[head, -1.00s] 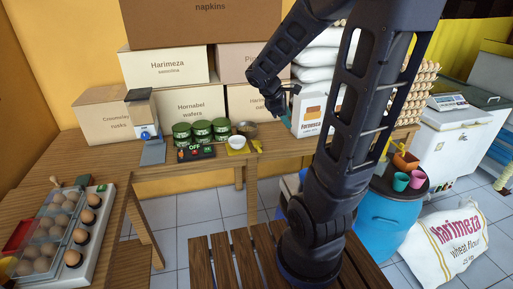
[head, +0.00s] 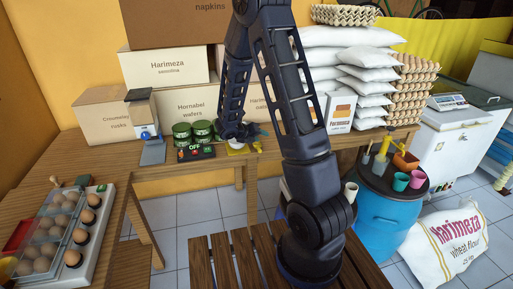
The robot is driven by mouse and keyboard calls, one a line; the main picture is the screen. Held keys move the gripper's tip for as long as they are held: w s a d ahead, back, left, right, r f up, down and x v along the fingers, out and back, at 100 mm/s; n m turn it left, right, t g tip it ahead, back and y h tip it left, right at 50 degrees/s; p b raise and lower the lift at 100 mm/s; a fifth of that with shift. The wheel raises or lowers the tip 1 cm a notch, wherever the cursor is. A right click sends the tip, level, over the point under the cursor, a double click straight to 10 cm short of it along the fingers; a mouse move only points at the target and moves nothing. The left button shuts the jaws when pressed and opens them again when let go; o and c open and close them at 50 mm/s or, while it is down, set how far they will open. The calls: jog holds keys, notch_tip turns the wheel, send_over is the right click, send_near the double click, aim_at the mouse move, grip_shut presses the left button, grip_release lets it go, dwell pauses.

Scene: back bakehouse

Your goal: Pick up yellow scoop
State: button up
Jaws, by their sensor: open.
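A small yellow item that looks like the yellow scoop (head: 257,146) lies on the wooden table, at the right end of a yellow mat (head: 238,153). My gripper (head: 261,133) is low over the table, just above and behind the scoop in the picture. Its jaws are open and empty, and a teal fingertip shows. The dark wrist covers most of the white bowl on the mat and the metal bowl behind. I cannot tell how far the fingers are from the scoop.
Green tins (head: 182,133) and a dark panel reading OFF (head: 195,152) stand left of the wrist. Cardboard boxes (head: 188,103) line the wall behind. A Formessa box (head: 340,111) and white sacks (head: 352,60) stand to the right.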

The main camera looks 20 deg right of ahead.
aim_at(259, 151)
jog(key=w+a+f+n+t, duration=0.25)
jog(key=a+f+n, duration=0.25)
jog(key=f+n, duration=0.4)
jog(key=shift+m+y, duration=0.4)
jog(key=shift+m, duration=0.2)
jog(key=shift+w+a+f+x, duration=0.1)
jog(key=shift+x, duration=1.9)
jog(key=shift+w+a+f+x, duration=0.1)
jog(key=shift+a+x, duration=0.05)
jog(key=shift+x, duration=1.8)
jog(key=shift+w+a+f+x, duration=0.1)
jog(key=shift+x, duration=1.9)
grip_shut()
jog(key=shift+r, duration=0.1)
notch_tip(259, 151, up, 20)
jog(key=w+a+m+g, duration=0.1)
jog(key=w+a+g, duration=0.3)
jog(key=w+g, duration=0.1)
jog(key=w+a+m+g+y, duration=0.1)
jog(key=w+a+g, duration=0.2)
jog(key=w+g, duration=0.2)
jog(key=shift+w+a+m+g, duration=0.35)
jog(key=shift+w+a+m, duration=0.05)
jog(key=shift+w, duration=1.4)
